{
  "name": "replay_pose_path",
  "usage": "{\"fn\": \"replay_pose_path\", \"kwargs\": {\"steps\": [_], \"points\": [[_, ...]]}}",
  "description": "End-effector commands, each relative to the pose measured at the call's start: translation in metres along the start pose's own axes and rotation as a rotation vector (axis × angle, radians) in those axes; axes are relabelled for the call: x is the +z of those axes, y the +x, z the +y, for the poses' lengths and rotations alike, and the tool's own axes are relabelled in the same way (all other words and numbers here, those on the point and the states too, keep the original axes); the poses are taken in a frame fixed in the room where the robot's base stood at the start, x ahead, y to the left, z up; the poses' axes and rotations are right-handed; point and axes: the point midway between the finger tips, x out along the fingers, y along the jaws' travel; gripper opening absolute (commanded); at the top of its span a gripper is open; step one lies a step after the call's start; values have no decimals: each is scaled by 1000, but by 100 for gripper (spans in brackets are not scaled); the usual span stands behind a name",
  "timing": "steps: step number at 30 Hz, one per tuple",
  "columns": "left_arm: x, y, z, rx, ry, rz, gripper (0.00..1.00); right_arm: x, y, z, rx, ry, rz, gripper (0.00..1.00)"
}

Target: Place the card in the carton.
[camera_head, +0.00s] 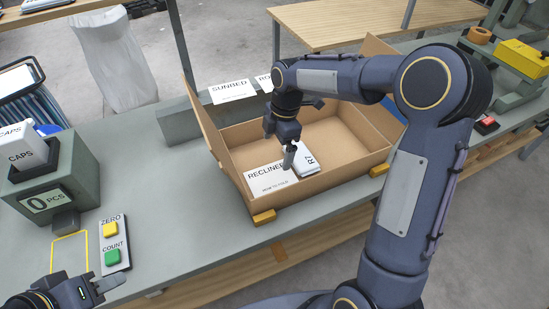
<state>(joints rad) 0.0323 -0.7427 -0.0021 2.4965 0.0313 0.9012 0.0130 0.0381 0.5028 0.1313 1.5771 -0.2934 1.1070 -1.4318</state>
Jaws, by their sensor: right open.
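The open brown carton (236,148) stands on the grey bench with its flaps up.
A SUNBED card (232,91) and another partly hidden card sit on a grey holder behind the carton. A counting scale (50,180) with a CAPS box and ZERO and COUNT buttons (113,243) stands left. Yellow blocks (264,217) sit at the carton's front corners.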

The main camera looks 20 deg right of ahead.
Motion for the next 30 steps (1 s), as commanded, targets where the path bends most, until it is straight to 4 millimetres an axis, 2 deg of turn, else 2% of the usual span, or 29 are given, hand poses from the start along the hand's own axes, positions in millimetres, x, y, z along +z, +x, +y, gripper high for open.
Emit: {"fn": "replay_pose_path", "kwargs": {"steps": [3,8,11,13,17,18,21,24,27,30], "points": [[0,0,0,0,0,0,36,0,-13,0,1,0,0,100],[0,0,0,0,0,0,36,0,-19,-1,1,3,0,100],[0,0,0,0,0,0,36,1,-29,-10,19,58,4,100],[0,0,0,0,0,0,36,3,-43,-25,47,154,13,100],[0,0,0,0,0,0,36,6,-75,-76,126,462,62,100],[0,0,0,0,0,0,36,6,-82,-95,151,575,87,100],[0,0,0,0,0,0,36,4,-94,-141,206,862,170,100],[0,0,0,0,0,0,36,-1,-94,-184,243,1138,273,100],[0,0,0,0,0,0,36,-8,-87,-218,257,1373,380,100],[0,0,0,0,0,0,36,-15,-78,-241,254,1549,472,100]]}}
